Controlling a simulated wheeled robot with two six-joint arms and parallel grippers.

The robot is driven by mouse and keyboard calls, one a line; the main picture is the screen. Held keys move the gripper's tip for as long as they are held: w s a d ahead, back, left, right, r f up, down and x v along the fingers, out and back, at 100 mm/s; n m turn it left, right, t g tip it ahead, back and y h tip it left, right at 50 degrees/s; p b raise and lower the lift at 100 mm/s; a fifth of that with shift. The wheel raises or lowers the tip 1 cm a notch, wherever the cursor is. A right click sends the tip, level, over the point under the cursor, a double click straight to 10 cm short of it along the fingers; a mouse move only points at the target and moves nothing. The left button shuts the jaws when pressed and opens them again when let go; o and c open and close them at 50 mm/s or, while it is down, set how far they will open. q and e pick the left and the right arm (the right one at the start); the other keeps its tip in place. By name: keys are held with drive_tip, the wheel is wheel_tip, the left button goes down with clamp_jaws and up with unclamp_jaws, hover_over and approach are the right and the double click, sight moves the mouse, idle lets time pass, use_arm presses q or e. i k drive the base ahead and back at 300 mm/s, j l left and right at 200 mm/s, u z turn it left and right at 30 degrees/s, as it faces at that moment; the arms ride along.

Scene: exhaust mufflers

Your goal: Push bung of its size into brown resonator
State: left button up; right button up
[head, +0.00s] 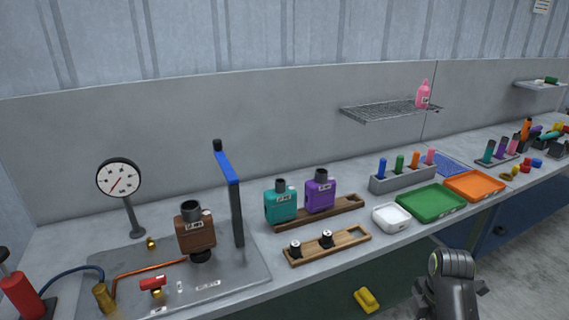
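The brown resonator (196,238) stands upright on a grey metal plate at the left of the bench in the head view. Its dark top neck (191,207) points up, and a dark fitting (203,256) sits under it. Two dark bungs with pale labels, one on the left (295,249) and one on the right (326,239), stand in a wooden rack (309,256); their sizes cannot be told apart for sure. The rack's right end has an empty recess. Neither gripper shows; only a dark link of one of my arms is at the lower right.
A blue-topped post (229,170) rises right of the resonator, and a gauge (118,178) stands left. Teal (281,206) and purple (320,194) mufflers sit in a wooden holder. A white tray (391,219), green tray (430,205) and orange tray (475,187) lie to the right.

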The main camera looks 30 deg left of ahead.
sight(194, 229)
drive_tip(key=u, duration=0.4)
drive_tip(key=j+u, duration=0.15)
drive_tip(key=u, duration=0.2)
drive_tip(key=k+j+u, duration=0.1)
drive_tip(key=u, duration=0.7)
